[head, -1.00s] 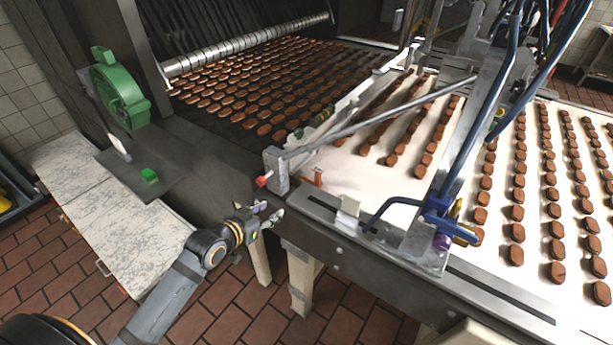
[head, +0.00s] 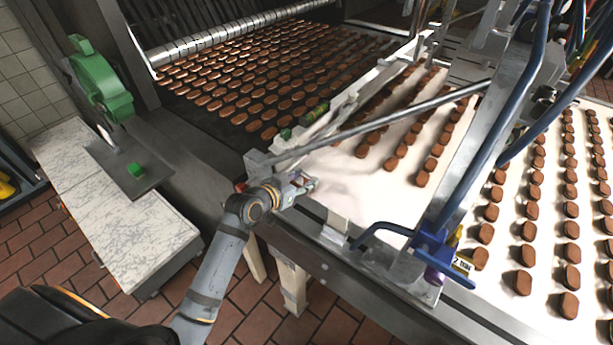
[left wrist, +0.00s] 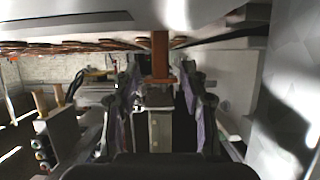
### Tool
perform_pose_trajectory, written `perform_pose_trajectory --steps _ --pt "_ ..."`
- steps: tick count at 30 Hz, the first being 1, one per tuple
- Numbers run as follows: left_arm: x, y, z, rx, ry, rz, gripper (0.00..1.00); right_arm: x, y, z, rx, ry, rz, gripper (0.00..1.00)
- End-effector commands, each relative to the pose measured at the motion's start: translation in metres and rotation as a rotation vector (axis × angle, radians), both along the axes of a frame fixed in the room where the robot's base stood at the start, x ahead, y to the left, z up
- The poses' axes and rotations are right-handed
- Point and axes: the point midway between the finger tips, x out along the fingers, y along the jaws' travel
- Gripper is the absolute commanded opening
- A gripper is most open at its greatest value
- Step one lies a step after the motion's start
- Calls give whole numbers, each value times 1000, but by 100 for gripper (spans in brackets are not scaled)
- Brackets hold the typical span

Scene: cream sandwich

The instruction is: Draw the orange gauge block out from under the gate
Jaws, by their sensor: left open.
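The orange gauge block (left wrist: 160,57) stands upright in the left wrist view, between the two fingers of my left gripper (left wrist: 160,70). Gaps show on both sides of the block, so the fingers are around it but not closed on it. In the head view my left gripper (head: 304,184) is at the near edge of the white belt, by the end of the long metal bar of the gate (head: 385,125). There the gripper mostly hides the block. How the block's far end meets the gate cannot be told. My right gripper is not in view.
Rows of brown biscuits lie on the white belt (head: 385,190) and the dark oven belt. A blue bent handle (head: 440,235) and a white upright plate (head: 336,226) stand right of my gripper.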

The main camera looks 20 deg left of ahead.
Motion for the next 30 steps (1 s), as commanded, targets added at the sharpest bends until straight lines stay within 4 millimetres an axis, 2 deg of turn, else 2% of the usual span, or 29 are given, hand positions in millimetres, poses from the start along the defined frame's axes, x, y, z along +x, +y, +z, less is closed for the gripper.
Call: perform_pose_trajectory --steps 1,4,12,15,24,30 --pt "7 -2 -2 -2 1 2 43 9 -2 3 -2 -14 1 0" --pt "15 -5 -6 -1 0 1 43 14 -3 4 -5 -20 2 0" --pt "21 -7 -9 2 -1 1 43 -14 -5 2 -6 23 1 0" --pt "21 -7 -9 2 -1 1 42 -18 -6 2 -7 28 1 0" --pt "21 -7 -9 2 -1 1 1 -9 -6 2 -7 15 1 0" --pt "21 -7 -10 2 0 1 0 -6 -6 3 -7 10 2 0"
